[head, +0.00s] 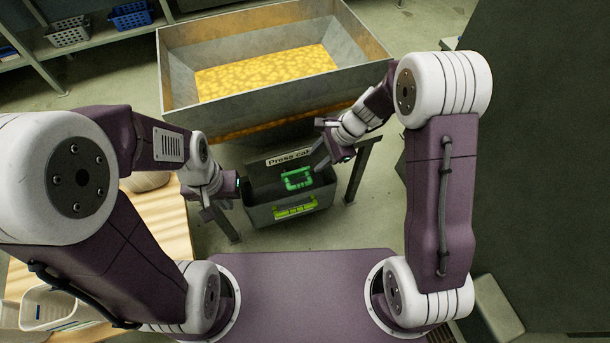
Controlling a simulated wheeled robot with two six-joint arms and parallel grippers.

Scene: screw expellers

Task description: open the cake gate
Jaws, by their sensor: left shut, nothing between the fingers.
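A grey bin (262,213) with a "Press cake" label (288,157), partly covered by my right gripper, stands on the floor below a large metal hopper. A green handle (297,179) shows over the bin's opening; I cannot tell whether it belongs to the cake gate. A lime-green handle (295,208) is on the bin's front. My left gripper (240,184) is shut and empty at the bin's left edge, apart from the green handle. My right gripper (318,166) is just above and right of the green handle; its fingers are too small to read.
The metal hopper (184,82) holds yellow material and stands behind the bin on legs (357,175). A wooden table (168,212) with a white basket (48,305) is at left. A dark panel (545,150) closes off the right. Shelves with baskets (68,30) stand at back left.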

